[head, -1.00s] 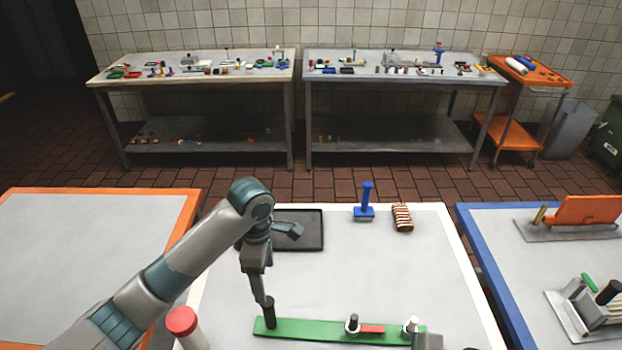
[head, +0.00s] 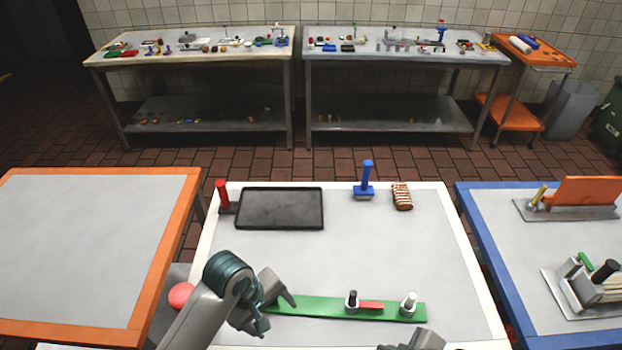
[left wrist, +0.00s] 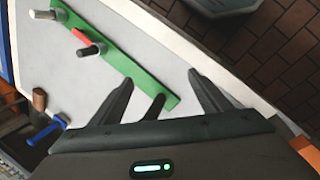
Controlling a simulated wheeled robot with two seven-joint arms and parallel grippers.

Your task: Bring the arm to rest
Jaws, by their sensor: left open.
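My left gripper (head: 277,314) hangs at the left end of the green strip (head: 330,307) in the head view. In the left wrist view its two fingers (left wrist: 160,76) are spread apart with nothing held between them. A dark peg (left wrist: 152,108) on the near end of the green strip (left wrist: 135,72) shows between and behind the fingers; my gripper hides it in the head view. A grey part of my right arm or gripper (head: 412,342) shows at the bottom edge; its jaws cannot be made out.
On the white table are a dark tray (head: 280,208), a red-handled tool (head: 222,195), a blue stamp-like tool (head: 366,182) and a brown striped bar (head: 402,197). The strip carries a black-topped peg (head: 352,300), red piece (head: 371,305) and white peg (head: 409,303). Right-centre tabletop is clear.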

